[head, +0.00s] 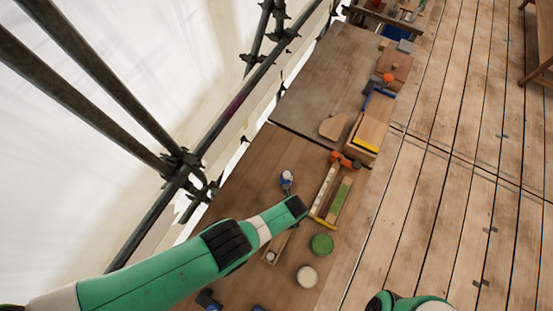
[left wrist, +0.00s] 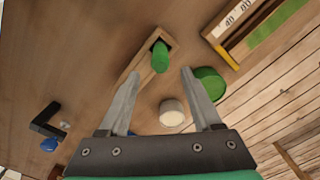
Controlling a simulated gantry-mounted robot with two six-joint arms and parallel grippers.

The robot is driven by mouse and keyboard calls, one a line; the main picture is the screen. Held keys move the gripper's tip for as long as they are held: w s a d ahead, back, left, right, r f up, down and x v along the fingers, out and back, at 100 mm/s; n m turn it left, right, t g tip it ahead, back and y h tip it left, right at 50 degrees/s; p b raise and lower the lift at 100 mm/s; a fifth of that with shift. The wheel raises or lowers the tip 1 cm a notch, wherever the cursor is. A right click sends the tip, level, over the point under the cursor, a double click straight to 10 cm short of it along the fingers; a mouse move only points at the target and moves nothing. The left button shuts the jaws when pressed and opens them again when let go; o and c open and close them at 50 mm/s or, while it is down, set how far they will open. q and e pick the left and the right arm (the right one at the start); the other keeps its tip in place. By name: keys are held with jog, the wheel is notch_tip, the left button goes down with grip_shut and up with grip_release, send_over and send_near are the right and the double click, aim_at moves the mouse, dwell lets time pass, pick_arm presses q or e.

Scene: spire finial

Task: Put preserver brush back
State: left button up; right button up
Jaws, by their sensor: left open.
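My right gripper is not in view; only part of my right arm shows at the bottom.
A green-topped tin (head: 322,243) and a pale round tin (head: 307,277) stand beside the holder. A tray with white and green strips (head: 340,200) lies further along. A small blue-and-white item (head: 287,179) stands beyond my arm. Scaffold poles (head: 180,160) line the left side.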

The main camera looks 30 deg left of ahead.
pick_arm(q)
jog(key=shift+r, duration=0.2)
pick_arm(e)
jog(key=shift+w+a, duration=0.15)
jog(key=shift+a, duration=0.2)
pick_arm(q)
jog(key=shift+d, duration=0.1)
